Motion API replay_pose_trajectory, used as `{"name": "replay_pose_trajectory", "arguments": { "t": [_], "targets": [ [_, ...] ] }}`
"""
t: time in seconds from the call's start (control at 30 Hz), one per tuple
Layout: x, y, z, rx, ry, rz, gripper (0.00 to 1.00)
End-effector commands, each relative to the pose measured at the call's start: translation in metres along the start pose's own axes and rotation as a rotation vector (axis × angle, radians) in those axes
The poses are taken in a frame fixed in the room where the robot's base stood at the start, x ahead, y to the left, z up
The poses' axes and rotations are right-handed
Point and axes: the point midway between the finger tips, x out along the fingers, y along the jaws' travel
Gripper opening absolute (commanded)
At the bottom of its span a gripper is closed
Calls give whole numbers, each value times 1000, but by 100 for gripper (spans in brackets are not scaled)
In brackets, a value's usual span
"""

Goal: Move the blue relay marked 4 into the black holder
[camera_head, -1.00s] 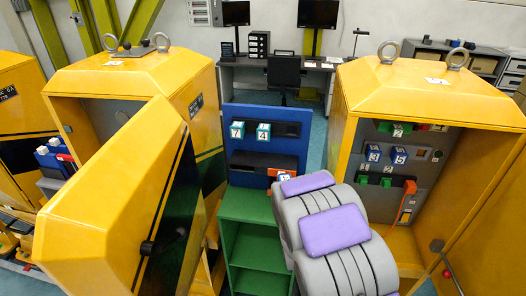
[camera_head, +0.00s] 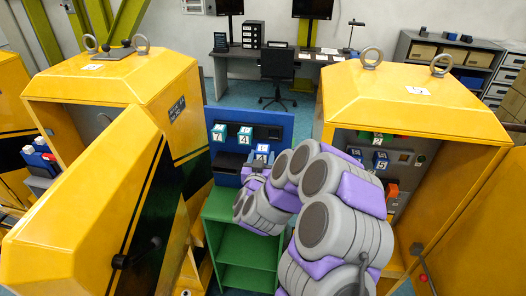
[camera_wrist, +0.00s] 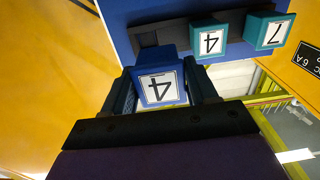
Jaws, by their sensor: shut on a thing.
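The blue relay marked 4 (camera_wrist: 162,88) is between the two dark fingers of my gripper (camera_wrist: 162,78), which is shut on it. Its white label faces the wrist camera and reads upside down there. In the head view the relay (camera_head: 262,150) shows in front of the blue panel, just below the right part of the upper black holder (camera_head: 270,132). In the wrist view the holder (camera_wrist: 148,40) lies just beyond the relay, with a bare stretch at its left end. I cannot tell whether they touch. My gripper (camera_head: 256,166) is partly hidden by my arm.
Teal relays marked 7 (camera_head: 219,132) and 4 (camera_head: 244,136) sit in the upper holder. A lower black block (camera_head: 227,163) is on the panel. A green shelf (camera_head: 240,245) stands below. Yellow cabinets (camera_head: 85,200) (camera_head: 410,105) flank both sides.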

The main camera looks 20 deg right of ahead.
Motion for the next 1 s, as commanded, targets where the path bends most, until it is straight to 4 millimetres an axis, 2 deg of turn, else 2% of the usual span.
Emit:
{"name": "replay_pose_trajectory", "arguments": {
  "t": [0.17, 0.47, 0.8, 1.0],
  "targets": [
    [7, 13, -1, 4, -3, 23, 26],
    [16, 3, -3, -2, 6, 21, 26],
    [48, 8, -3, 0, 5, 22, 26],
    [61, 12, -1, 3, -2, 19, 26]
  ]
}}
